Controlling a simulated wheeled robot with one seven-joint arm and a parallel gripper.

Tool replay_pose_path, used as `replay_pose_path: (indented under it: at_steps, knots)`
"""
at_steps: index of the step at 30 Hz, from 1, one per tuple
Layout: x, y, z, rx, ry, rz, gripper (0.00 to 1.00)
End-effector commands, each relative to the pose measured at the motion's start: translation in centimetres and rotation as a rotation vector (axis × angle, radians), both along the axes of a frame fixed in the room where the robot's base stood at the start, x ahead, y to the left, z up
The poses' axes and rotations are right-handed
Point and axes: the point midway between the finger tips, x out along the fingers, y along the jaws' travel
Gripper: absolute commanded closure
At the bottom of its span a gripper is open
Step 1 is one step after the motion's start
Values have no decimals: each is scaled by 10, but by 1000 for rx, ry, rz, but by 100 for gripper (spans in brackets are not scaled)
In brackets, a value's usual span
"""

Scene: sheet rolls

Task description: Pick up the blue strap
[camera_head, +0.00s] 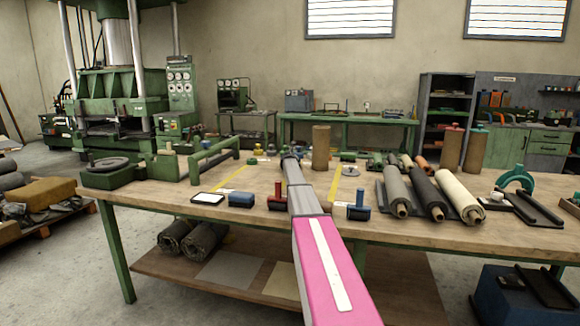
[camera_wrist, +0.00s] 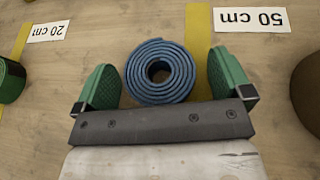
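The blue strap (camera_wrist: 160,49) is rolled into a coil with a round hole in its middle. In the wrist view it sits between the two green fingers of my gripper (camera_wrist: 164,72). My gripper is open around the coil. A clear gap shows at the right finger; the left finger is very close to the coil, and I cannot tell whether it touches. In the head view my gripper (camera_head: 290,153) is at the far end of my arm over the workbench (camera_head: 160,192), and I cannot make out the strap there.
Labels marked 20 cm (camera_wrist: 47,31) and 50 cm (camera_wrist: 251,19) lie near yellow floor-tape strips on the bench. A green roll (camera_wrist: 10,78) is at the left and a brown cylinder (camera_wrist: 307,88) at the right. A brown upright roll (camera_head: 320,147) stands right of my gripper.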

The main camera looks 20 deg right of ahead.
Motion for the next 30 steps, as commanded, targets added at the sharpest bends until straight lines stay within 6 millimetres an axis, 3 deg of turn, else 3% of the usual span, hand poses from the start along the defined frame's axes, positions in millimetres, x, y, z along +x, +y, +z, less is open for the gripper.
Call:
replay_pose_path:
  at_steps: [1, 4, 19, 26, 30]
  knots:
    - [0, 0, 0, 0, 0, 0, 20]
    - [0, 0, 0, 0, 0, 0, 50]
    - [0, 0, 11, 0, -1, 0, 50]
    - [0, 0, 48, 0, -2, 0, 50]
    - [0, 0, 84, 0, -2, 0, 50]
